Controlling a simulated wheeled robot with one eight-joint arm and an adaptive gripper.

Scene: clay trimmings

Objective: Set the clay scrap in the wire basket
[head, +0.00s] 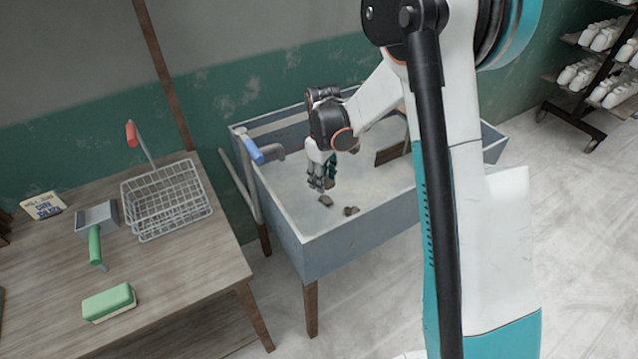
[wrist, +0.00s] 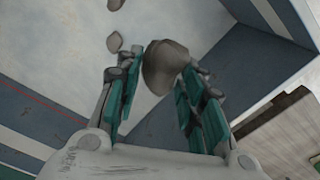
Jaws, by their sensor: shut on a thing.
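My gripper (head: 319,184) reaches down into the grey trough. In the wrist view its teal-padded fingers (wrist: 164,70) are shut on a brown-grey clay scrap (wrist: 168,62), which sits between the fingertips. In the head view the fingers largely hide the held scrap, and I cannot tell whether the lump (head: 325,201) just under the fingertips is it or another. Another scrap (head: 351,211) lies on the trough floor. The wire basket (head: 167,203) stands empty on the wooden table to the left, apart from my gripper, with a red-handled tool sticking up behind it.
The trough (head: 320,252) has raised walls, and a blue-handled thing (head: 254,152) is at its left rim. Loose scraps (wrist: 114,42) show in the wrist view. The table also holds a green-handled scoop (head: 96,220), a green sponge (head: 109,302) and a small sign (head: 43,205).

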